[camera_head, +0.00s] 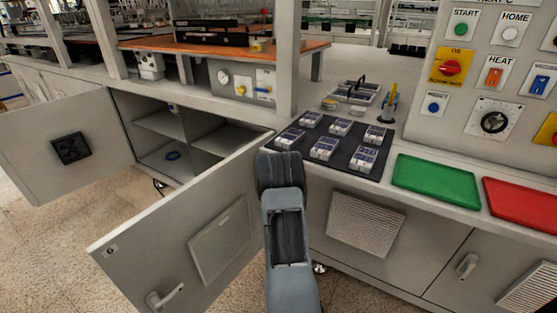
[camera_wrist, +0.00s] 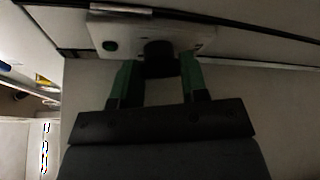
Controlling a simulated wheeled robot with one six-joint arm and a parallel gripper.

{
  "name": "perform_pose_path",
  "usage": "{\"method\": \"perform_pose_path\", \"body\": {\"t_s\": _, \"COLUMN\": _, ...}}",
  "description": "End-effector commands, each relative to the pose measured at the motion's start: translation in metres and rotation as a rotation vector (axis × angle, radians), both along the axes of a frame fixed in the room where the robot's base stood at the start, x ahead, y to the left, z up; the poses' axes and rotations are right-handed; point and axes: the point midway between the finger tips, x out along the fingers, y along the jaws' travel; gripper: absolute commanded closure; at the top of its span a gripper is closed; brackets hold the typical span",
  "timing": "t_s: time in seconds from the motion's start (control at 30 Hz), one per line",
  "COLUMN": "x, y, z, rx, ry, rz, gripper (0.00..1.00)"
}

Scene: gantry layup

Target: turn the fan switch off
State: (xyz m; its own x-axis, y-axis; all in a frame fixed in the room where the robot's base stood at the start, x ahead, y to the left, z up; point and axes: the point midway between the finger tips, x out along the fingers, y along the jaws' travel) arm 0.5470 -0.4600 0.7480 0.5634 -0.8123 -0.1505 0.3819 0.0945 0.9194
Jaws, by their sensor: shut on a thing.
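The pointing direction of the knob is too dark to tell. In the head view my arm covers the gripper, and the plate with its knob is hidden.
A cabinet stands with its left door (camera_head: 70,145) and right door (camera_head: 185,235) swung open beside my arm. A dark mat (camera_head: 335,139) with several small packs, a green tray (camera_head: 436,183) and a red tray (camera_head: 522,204) lie on the bench. A control panel (camera_head: 500,85) stands at right.

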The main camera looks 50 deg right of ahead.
Motion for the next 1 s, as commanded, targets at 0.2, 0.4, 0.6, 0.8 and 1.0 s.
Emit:
{"method": "perform_pose_path", "body": {"t_s": 0.2, "x": 0.000, "y": 0.000, "z": -0.001, "rx": 0.001, "ry": 0.001, "rz": 0.001, "gripper": 0.83}}
{"method": "perform_pose_path", "body": {"t_s": 0.4, "x": 0.000, "y": 0.000, "z": -0.001, "rx": 0.001, "ry": 0.001, "rz": 0.001, "gripper": 0.49}}
{"method": "perform_pose_path", "body": {"t_s": 0.6, "x": 0.000, "y": 0.000, "z": 0.000, "rx": 0.001, "ry": -0.001, "rz": 0.000, "gripper": 0.49}}
{"method": "perform_pose_path", "body": {"t_s": 0.8, "x": -0.007, "y": 0.011, "z": 0.003, "rx": 0.001, "ry": 0.001, "rz": 0.001, "gripper": 0.49}}
{"method": "perform_pose_path", "body": {"t_s": 1.0, "x": -0.028, "y": 0.041, "z": 0.009, "rx": 0.001, "ry": 0.001, "rz": 0.001, "gripper": 0.49}}
